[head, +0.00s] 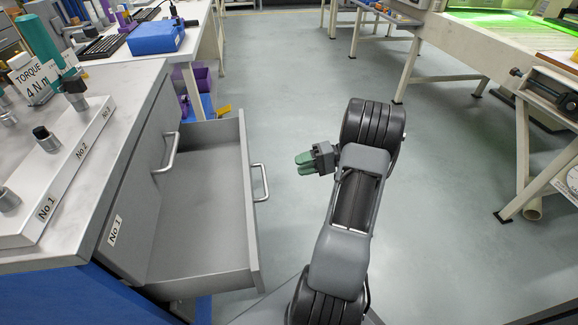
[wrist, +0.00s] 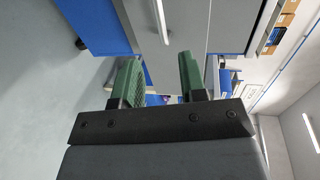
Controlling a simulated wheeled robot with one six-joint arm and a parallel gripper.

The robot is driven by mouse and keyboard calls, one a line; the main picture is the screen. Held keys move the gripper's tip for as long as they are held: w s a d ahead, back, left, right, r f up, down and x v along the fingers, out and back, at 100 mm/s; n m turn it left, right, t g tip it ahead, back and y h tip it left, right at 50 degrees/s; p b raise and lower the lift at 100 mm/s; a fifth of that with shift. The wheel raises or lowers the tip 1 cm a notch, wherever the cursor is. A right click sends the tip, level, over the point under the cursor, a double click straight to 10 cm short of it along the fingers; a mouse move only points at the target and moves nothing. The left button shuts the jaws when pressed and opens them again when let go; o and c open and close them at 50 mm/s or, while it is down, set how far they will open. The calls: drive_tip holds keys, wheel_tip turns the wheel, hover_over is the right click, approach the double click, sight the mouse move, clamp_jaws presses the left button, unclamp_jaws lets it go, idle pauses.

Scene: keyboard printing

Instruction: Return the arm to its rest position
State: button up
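My arm stands folded over the open floor to the right of the drawer in the head view. My gripper (head: 305,163) has green fingers that point left, toward the drawer handle. In the wrist view the two green fingers (wrist: 160,80) are apart with nothing between them. The gripper is open, empty and clear of the drawer front.
An empty grey drawer (head: 203,240) is pulled out of the left bench, its handle (head: 261,183) facing my arm. A white rack (head: 62,165) with knobs sits on the benchtop. A workbench (head: 470,45) stands at right. Grey floor (head: 440,240) is clear between them.

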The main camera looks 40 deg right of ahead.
drive_tip(key=shift+s+d+r, duration=0.15)
drive_tip(key=shift+s+d, duration=0.1)
drive_tip(key=shift+d, duration=0.35)
drive_tip(key=shift+a, duration=0.15)
